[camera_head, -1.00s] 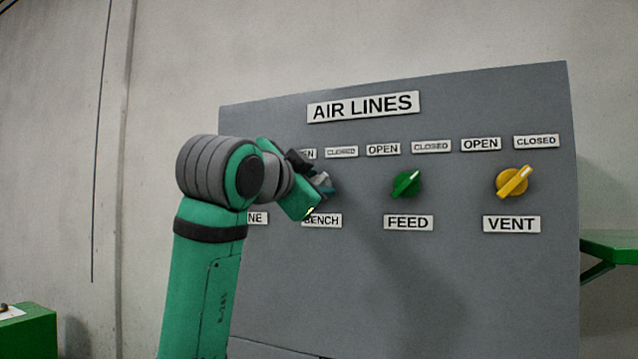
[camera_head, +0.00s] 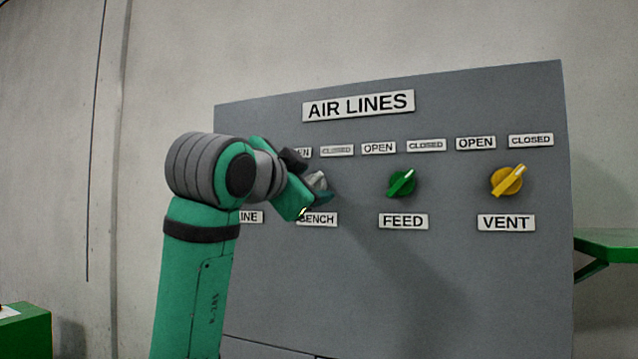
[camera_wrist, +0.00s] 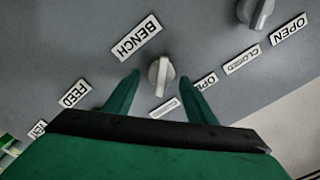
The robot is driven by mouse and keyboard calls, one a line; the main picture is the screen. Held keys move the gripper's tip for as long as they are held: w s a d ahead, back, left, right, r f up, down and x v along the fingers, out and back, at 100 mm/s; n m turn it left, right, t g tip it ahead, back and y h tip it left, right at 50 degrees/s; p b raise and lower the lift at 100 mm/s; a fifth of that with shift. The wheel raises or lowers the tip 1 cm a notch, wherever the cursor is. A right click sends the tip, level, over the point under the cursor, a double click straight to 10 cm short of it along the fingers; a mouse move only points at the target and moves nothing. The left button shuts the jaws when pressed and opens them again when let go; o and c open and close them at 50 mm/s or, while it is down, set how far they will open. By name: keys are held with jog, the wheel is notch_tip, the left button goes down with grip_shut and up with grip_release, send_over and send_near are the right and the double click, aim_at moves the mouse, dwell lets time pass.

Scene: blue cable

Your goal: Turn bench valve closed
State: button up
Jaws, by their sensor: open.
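The bench valve is a light grey knob (camera_wrist: 160,76) with a raised ridge, beside its BENCH label (camera_wrist: 136,38). In the wrist view the ridge runs roughly up and down the picture, its lower end toward the CLOSED plate (camera_wrist: 165,108). I cannot make out a pointer mark on it. My gripper (camera_wrist: 159,77) is open, with one green finger on each side of the knob and a visible gap on both sides. In the head view my gripper (camera_head: 309,180) is at the panel and partly hides the bench knob (camera_head: 318,180).
The grey AIR LINES panel (camera_head: 450,260) also carries a green FEED knob (camera_head: 402,184) and a yellow VENT knob (camera_head: 507,181), both pointing toward CLOSED. Another grey knob (camera_wrist: 256,12) is near the wrist view's top right. A green shelf (camera_head: 608,244) stands at right.

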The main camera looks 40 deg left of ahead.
jog(key=v, duration=1)
